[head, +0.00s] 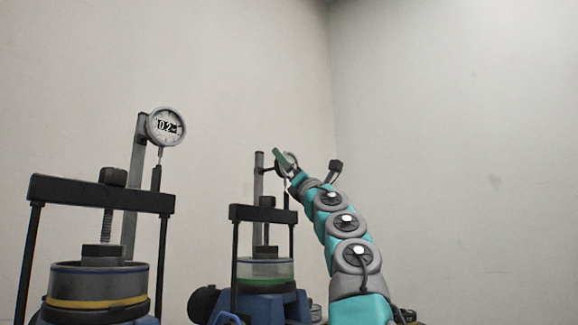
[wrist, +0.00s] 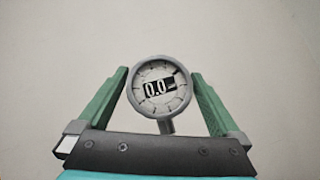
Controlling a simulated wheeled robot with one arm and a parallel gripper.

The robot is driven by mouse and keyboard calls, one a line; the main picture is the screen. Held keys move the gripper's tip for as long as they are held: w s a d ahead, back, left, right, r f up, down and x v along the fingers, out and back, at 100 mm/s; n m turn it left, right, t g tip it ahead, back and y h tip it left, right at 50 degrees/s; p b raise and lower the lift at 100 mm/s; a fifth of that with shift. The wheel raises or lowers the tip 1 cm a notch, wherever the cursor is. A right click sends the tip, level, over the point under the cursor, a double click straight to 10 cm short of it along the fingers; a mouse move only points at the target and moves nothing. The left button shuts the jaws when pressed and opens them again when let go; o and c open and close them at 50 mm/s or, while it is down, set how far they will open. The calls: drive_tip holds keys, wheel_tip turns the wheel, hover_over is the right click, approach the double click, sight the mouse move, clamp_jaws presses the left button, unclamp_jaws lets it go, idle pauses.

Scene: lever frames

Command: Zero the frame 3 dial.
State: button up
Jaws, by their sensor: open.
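In the wrist view a round dial gauge (wrist: 161,88) with a grey rim and white face reads 0.0. It stands between the green fingers of my gripper (wrist: 160,74), which are open, one on each side. I cannot tell whether either finger touches the rim. In the head view my gripper (head: 284,163) is at the top of the farther lever frame (head: 262,212), and it partly hides that dial (head: 290,161). No frame number is readable, so I cannot tell from a label which one is frame 3.
A nearer lever frame (head: 100,193) stands at the left. Its dial (head: 165,127) on a grey post appears to read 0.2. Black crossbars and rods of both frames stand left of my arm. The space to the right, before the plain walls, is clear.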

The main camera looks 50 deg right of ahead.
drive_tip(key=shift+s+a+f+b, duration=0.1)
drive_tip(key=shift+s+f+b, duration=0.25)
drive_tip(key=shift+f+b, duration=0.25)
drive_tip(key=s+a+b, duration=0.3)
drive_tip(key=s+b, duration=0.2)
drive_tip(key=s, duration=0.8)
drive_tip(key=shift+a+f, duration=0.15)
drive_tip(key=shift+f, duration=0.3)
drive_tip(key=shift+s, duration=0.15)
